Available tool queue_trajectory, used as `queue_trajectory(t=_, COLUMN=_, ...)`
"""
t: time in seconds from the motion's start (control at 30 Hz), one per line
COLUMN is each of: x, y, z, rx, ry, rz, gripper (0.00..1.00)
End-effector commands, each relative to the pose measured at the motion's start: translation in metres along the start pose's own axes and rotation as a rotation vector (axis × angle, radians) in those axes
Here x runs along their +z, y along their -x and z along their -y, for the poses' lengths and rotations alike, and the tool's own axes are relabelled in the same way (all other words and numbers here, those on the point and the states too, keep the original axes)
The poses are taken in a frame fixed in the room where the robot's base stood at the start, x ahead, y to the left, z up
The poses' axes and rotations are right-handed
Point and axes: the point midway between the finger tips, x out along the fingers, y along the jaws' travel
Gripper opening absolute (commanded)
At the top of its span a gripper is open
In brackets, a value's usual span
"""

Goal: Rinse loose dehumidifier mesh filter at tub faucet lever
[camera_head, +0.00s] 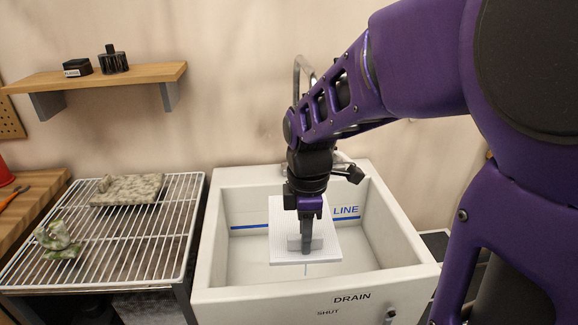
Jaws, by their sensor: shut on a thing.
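The mesh filter (285,252) is a pale, ridged flat panel with a small raised grip at its middle. It is inside the white tub (205,262). My gripper (307,248) points down into the tub and is shut on the filter's raised grip. I cannot tell whether the filter touches the tub floor. The faucet (302,68) shows as a curved metal spout behind my arm; most of it is hidden.
A wire rack (125,243) with a stone-like slab (127,190) and a small mottled object (58,240) stands left of the tub. A wooden shelf (110,77) hangs on the wall. The tub front reads DRAIN and SHUT, with a knob (390,315).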

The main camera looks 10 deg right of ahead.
Motion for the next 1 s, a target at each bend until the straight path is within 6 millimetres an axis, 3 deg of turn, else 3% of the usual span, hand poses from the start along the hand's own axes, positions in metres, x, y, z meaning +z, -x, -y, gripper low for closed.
queue_trajectory(t=0.7, x=-0.029, y=0.042, z=0.038, rx=0.005, ry=0.002, rz=-0.001, gripper=0.0)
queue_trajectory(t=1.0, x=-0.031, y=0.042, z=0.04, rx=0.007, ry=0.004, rz=-0.001, gripper=0.0)
